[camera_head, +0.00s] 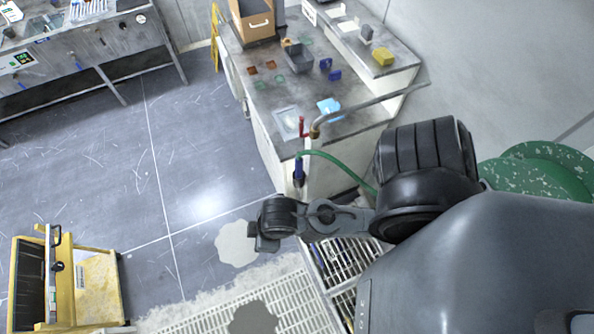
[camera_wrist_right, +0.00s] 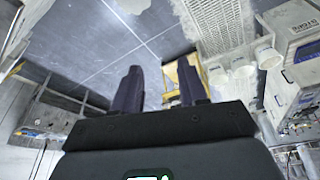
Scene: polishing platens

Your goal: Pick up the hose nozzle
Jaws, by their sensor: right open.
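The hose nozzle (camera_head: 299,169) is blue and hangs upright at the front of the grey bench, on the end of a green hose (camera_head: 341,163). My right arm comes in from the right in the head view. Its gripper (camera_head: 257,240) is below and left of the nozzle in the picture, apart from it. In the right wrist view the gripper (camera_wrist_right: 161,88) shows two dark fingers spread apart with nothing between them. The nozzle cannot be made out in that view. My left gripper is not in view.
The bench (camera_head: 262,125) carries a metal tap pipe (camera_head: 370,104), a grey bin (camera_head: 297,60) and small coloured pieces. A yellow cart (camera_head: 97,287) stands at lower left. A metal grate (camera_head: 220,306) and a pale puddle (camera_head: 235,244) lie below. The floor between is open.

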